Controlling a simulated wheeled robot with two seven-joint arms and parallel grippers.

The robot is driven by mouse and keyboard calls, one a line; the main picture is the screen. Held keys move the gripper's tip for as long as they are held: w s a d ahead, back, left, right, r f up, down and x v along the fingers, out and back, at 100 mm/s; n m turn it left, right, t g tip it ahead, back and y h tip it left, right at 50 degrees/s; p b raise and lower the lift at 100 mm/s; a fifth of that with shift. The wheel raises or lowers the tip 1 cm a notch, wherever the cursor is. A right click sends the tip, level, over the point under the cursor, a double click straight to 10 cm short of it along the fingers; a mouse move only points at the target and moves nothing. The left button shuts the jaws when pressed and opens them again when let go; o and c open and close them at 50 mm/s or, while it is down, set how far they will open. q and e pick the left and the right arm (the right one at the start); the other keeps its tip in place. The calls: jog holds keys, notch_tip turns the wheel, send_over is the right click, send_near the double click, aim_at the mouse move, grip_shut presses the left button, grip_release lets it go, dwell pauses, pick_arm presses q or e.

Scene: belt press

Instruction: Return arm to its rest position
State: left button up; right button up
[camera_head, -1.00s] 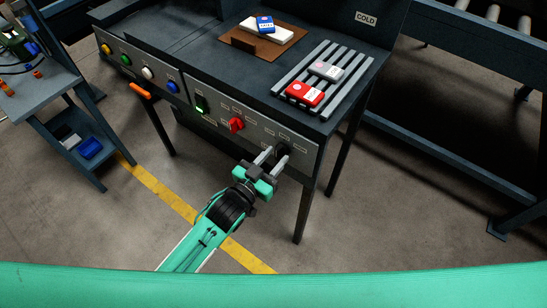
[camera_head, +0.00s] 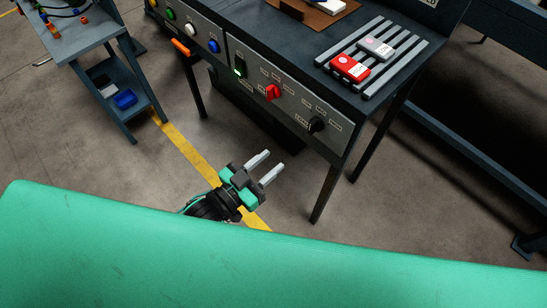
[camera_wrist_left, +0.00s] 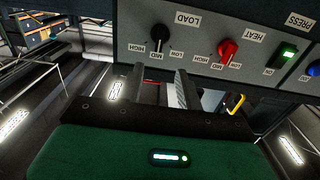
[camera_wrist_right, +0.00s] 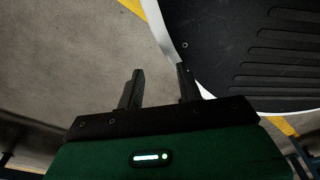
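My left gripper (camera_head: 273,160) is in front of and below the press's control panel (camera_head: 297,112). Its two fingers are apart with nothing between them. In the left wrist view its open fingers (camera_wrist_left: 160,70) show below the black LOAD knob (camera_wrist_left: 168,37), clear of it. That black knob (camera_head: 317,124) is also at the right end of the panel in the head view. My right gripper (camera_wrist_right: 160,71) shows only in its own wrist view, over the floor, with its fingers apart and empty.
The red HEAT knob (camera_head: 273,91) and a lit green switch (camera_head: 240,68) are on the panel. A red block (camera_head: 350,68) and a grey block (camera_head: 376,47) lie on the slatted rack. A shelf cart (camera_head: 88,42) stands at left. Open floor lies before the press.

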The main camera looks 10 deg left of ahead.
jog(key=shift+s+d, duration=0.2)
dwell(0.3)
